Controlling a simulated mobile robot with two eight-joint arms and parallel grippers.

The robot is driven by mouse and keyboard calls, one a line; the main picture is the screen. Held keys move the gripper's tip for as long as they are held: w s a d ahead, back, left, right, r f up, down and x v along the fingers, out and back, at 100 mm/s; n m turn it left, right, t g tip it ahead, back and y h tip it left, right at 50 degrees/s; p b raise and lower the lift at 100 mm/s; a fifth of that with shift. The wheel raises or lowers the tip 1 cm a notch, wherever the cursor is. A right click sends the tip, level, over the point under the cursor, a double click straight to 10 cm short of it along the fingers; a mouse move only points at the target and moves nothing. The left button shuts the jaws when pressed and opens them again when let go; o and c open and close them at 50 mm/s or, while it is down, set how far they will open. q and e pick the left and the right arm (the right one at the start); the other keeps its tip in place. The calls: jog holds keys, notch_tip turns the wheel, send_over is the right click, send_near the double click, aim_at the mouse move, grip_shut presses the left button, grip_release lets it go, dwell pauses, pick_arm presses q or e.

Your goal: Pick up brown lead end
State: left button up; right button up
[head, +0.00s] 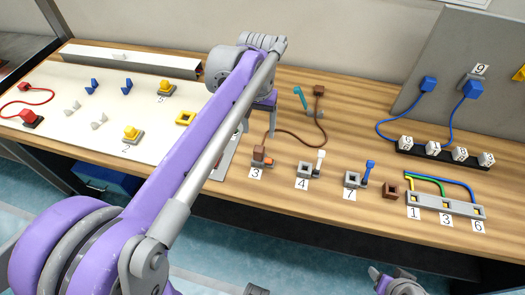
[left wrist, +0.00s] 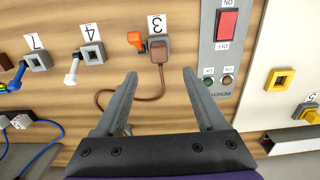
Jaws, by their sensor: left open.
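The brown lead has one brown end (head: 260,152) at the socket marked 3. This end also shows in the left wrist view (left wrist: 158,49), just beyond my fingertips. Its brown cable (head: 300,136) curves back to a second brown end (head: 319,90) farther back on the bench. My left gripper (head: 259,131) is open, with its fingers pointing down behind the socket end. In the left wrist view the gap between its fingertips (left wrist: 159,76) is empty and apart from the plug. My right gripper (head: 396,284) shows only partly at the bottom edge; its jaws are unclear.
An orange lever (left wrist: 135,40) sits beside socket 3. Sockets 4 (head: 305,169) and 7 (head: 353,179) stand to the right. A switch panel (left wrist: 222,45) is near my left gripper. A loose brown block (head: 391,190) and a teal handle (head: 299,97) are also on the bench.

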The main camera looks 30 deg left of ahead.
aim_at(259, 146)
pick_arm(q)
notch_tip(259, 146, down, 3)
jog(key=shift+s+d+r, duration=0.1)
jog(key=shift+w+f+b, duration=0.2)
jog(key=shift+f+b, duration=0.1)
jog(key=shift+f, duration=2.8)
grip_shut()
